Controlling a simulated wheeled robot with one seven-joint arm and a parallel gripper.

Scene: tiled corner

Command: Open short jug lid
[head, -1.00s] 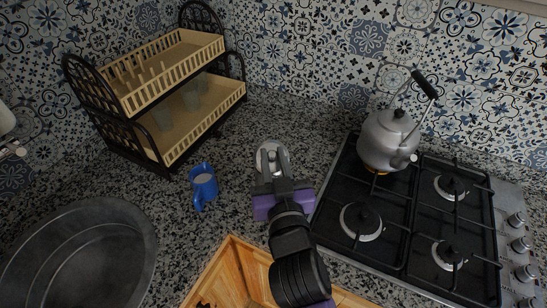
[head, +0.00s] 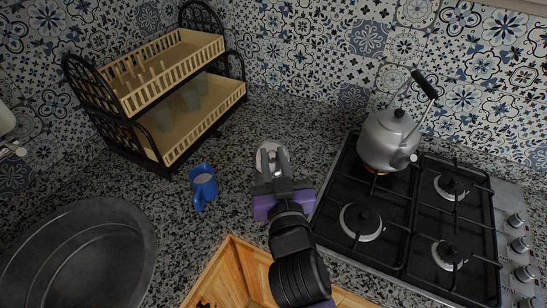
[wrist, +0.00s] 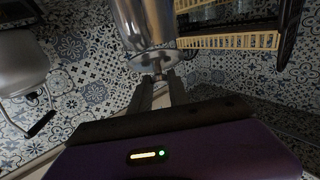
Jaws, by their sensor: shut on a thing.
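The short jug (head: 270,153) is a shiny metal cylinder standing on the speckled counter, left of the stove. In the head view my gripper partly covers it. In the wrist view, which is upside down, the jug (wrist: 143,22) hangs from the top edge with its lid end (wrist: 155,58) toward my fingers. My gripper (wrist: 160,84) is shut on a small metal part at the lid, seemingly its knob. The lid looks seated on the jug. In the head view my gripper (head: 274,177) reaches over the counter to the jug; the grip itself is unclear there.
A two-tier rack (head: 172,88) with glasses is behind left, a large dark pan (head: 80,255) at the left front. A silver kettle (head: 385,142) sits on the black gas stove (head: 395,215) to the right.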

